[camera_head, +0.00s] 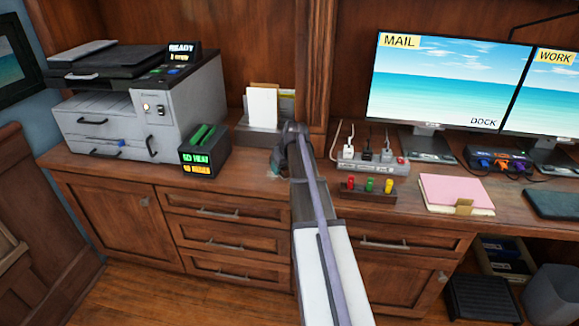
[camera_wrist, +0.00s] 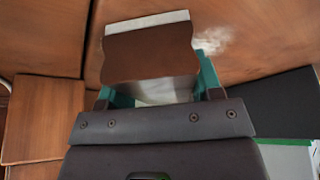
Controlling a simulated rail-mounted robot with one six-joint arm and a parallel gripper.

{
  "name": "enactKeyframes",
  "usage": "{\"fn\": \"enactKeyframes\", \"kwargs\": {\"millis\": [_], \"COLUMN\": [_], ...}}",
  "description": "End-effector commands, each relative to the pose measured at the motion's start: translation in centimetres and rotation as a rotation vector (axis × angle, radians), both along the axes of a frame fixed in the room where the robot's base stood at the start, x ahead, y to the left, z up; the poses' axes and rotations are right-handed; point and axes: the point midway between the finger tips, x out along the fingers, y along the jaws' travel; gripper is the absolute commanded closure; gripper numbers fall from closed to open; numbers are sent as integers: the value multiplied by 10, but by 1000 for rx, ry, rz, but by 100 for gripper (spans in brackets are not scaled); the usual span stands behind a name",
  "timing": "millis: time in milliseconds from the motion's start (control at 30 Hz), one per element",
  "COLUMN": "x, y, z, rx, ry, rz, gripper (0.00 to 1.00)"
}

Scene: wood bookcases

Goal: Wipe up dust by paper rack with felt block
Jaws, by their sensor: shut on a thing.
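The felt block (camera_wrist: 150,55) has a brown body and a pale strip along its far edge. My gripper (camera_wrist: 158,92), with teal fingers, is shut on it. A whitish dust patch (camera_wrist: 214,40) lies on the wood right beside the block's right side in the wrist view. In the head view my gripper (camera_head: 279,158) is low over the counter, in front of the paper rack (camera_head: 250,134), which holds white and tan papers. A faint pale trace of dust (camera_head: 272,178) shows below it there. My arm hides part of this area, and I cannot tell whether the felt touches the counter.
A grey printer (camera_head: 190,100) and a small black box with green and orange labels (camera_head: 204,150) stand left of the rack. A wood post (camera_head: 318,70) rises behind my arm. A power strip (camera_head: 372,163) and a row of coloured pegs (camera_head: 368,190) sit to the right.

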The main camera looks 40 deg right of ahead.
Motion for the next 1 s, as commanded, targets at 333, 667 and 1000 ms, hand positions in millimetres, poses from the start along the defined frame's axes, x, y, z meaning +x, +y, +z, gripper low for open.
{"fn": "enactKeyframes", "kwargs": {"millis": [333, 667, 1000], "x": [15, 39, 40], "y": [13, 34, 36], "z": [-2, 0, 3], "rx": [2, 2, 2], "ry": [-1, -1, -1], "rz": [1, 2, 1], "gripper": [60, 60, 60]}}
